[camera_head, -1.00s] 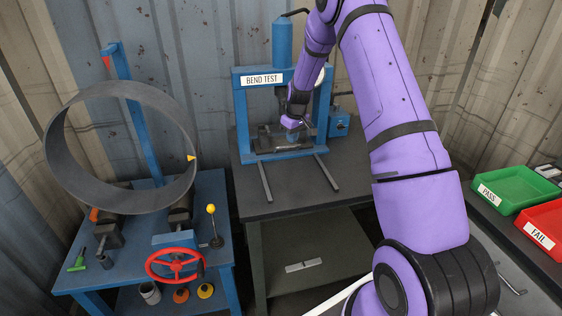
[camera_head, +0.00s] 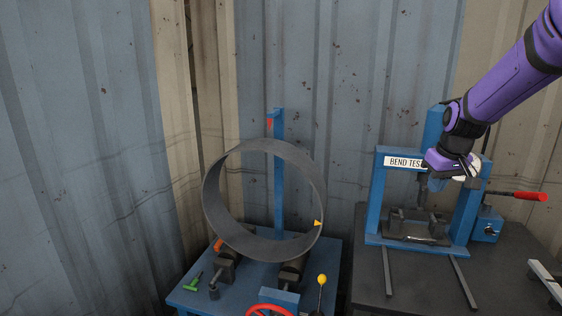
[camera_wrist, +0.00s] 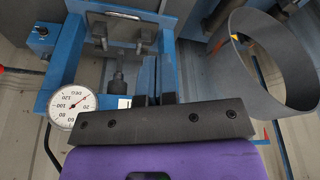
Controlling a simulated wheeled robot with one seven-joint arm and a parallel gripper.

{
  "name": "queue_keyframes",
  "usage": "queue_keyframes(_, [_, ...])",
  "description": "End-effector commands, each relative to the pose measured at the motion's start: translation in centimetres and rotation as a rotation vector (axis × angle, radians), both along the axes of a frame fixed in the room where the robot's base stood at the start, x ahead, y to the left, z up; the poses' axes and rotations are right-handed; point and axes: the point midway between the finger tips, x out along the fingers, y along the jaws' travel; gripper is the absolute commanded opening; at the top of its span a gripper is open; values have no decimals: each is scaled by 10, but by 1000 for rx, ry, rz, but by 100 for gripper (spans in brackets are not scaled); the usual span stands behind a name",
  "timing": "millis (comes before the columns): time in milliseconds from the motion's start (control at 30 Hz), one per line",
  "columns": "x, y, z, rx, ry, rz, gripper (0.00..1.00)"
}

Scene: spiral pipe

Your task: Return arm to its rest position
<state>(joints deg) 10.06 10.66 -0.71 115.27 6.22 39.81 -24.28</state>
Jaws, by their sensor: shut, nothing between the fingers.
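My purple arm (camera_head: 510,75) reaches in from the upper right in the head view. My gripper (camera_head: 438,184) is at its lower end, in front of the blue bend-test press (camera_head: 372,205), over part of its label. In the wrist view my gripper's fingers (camera_wrist: 157,78) are close together, shut and empty. The press frame (camera_wrist: 60,75) lies beyond them there, with the dial gauge (camera_wrist: 72,105) at left.
A large grey pipe ring (camera_head: 213,205) stands on a blue bench (camera_head: 330,265) at left. The press stands on a dark table (camera_head: 375,290), with a red-handled lever (camera_head: 530,196) at its right. Corrugated walls (camera_head: 100,150) close off the back.

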Motion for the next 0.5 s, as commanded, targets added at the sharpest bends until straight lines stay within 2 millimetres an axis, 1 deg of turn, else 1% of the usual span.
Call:
queue_keyframes(33, [-14, 7, 15, 0, -13, -2, 0])
queue_keyframes(167, [-49, 23, 43, 1, -36, -19, 0])
queue_keyframes(200, [-61, 28, 51, 2, -43, -24, 0])
queue_keyframes(267, [-78, 34, 61, 4, -53, -32, 0])
queue_keyframes(400, [-119, 49, 82, 7, -78, -52, 0])
queue_keyframes(467, [-138, 54, 89, 9, -89, -60, 0])
queue_keyframes(500, [-150, 58, 93, 10, -95, -64, 0])
